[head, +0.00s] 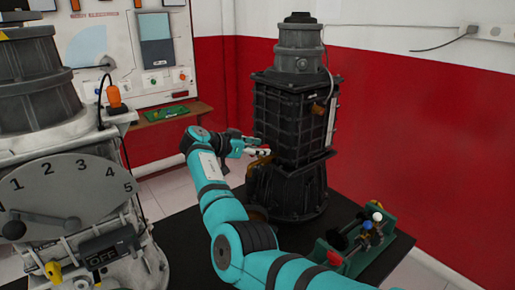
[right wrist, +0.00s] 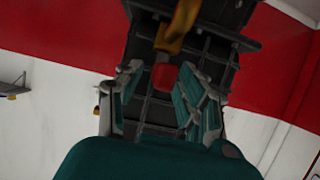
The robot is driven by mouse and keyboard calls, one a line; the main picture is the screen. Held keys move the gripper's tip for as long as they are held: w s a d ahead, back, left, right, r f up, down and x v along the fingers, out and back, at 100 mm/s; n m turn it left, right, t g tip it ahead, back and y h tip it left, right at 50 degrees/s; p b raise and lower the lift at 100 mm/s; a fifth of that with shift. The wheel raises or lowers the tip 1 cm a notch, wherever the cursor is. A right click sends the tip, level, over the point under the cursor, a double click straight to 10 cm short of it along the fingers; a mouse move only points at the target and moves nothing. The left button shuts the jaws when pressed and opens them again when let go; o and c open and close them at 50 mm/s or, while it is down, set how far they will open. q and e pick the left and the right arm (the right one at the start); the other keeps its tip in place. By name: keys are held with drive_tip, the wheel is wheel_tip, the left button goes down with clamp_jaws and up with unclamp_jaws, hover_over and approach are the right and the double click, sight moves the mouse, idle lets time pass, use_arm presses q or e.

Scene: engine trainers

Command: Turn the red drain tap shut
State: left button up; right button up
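A small red part, which looks like the drain tap (right wrist: 165,77), shows in the right wrist view between the far ends of my right gripper's fingers. It is by the dark ribbed side of the black engine (head: 292,125). A brass-coloured piece (right wrist: 180,25) is just above it in that view. My right gripper (head: 262,146) is at the left side of the engine in the head view. In the right wrist view my right gripper (right wrist: 164,88) is open, with a finger on each side of the red part. Contact cannot be told. My left gripper is out of view.
A grey machine with a numbered dial (head: 68,190) stands at the left. A green stand with coloured knobs (head: 385,245) is on the dark table at the right. A panel board (head: 125,45) and a red-and-white wall are behind.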

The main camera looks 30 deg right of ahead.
drive_tip(key=c, duration=0.3)
clamp_jaws()
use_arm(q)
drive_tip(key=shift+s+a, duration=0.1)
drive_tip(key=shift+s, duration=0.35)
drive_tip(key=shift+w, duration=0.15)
